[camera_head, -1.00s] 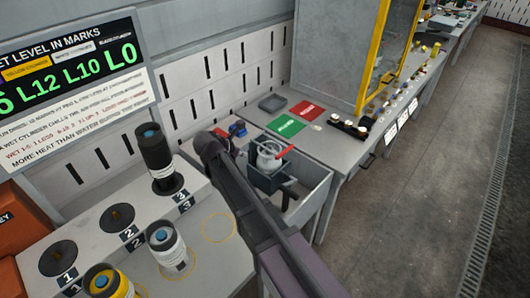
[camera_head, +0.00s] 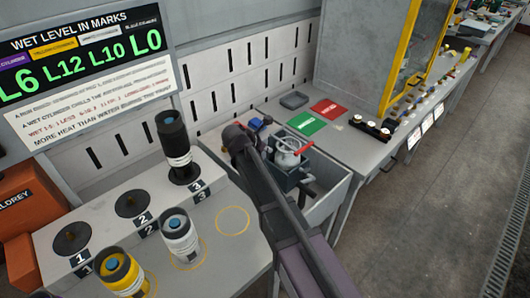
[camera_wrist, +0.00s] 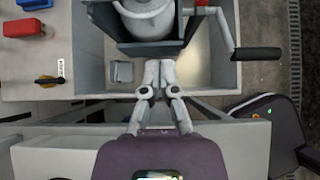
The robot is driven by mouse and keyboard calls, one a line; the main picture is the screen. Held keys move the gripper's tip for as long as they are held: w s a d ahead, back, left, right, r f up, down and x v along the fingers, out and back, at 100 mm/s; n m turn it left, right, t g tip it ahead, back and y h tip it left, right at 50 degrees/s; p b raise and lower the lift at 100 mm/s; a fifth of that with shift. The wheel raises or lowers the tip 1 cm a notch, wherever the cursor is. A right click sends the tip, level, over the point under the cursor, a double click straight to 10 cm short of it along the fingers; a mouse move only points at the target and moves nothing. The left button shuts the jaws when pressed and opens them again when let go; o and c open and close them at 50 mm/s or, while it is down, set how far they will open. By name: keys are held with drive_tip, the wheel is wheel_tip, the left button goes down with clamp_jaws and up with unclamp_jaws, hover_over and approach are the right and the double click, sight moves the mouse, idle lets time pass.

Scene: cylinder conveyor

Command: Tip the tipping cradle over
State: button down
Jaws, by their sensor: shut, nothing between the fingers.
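In the wrist view the cradle (camera_wrist: 126,38) is at the top, looking level, with the vessel (camera_wrist: 148,22) inside. A pale crank with a black grip (camera_wrist: 257,54) sticks out at its right. My gripper (camera_wrist: 158,66) is shut and empty, just below the cradle's near side in the picture; I cannot tell whether it touches. The arm hides the gripper in the head view.
Left of the basin stand a black cylinder (camera_head: 174,140), a white cylinder (camera_head: 179,238) and a yellow cylinder (camera_head: 122,272). Green (camera_head: 306,123) and red (camera_head: 328,107) sheets lie on the bench behind. A yellow-framed cabinet (camera_head: 385,60) rises at the right. Open floor lies right.

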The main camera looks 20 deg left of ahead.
drive_tip(key=w+d+f+b, duration=0.3)
drive_tip(key=w+f, duration=0.1)
drive_tip(key=w, duration=0.3)
drive_tip(key=shift+w, duration=0.3)
drive_tip(key=shift+f, duration=0.1)
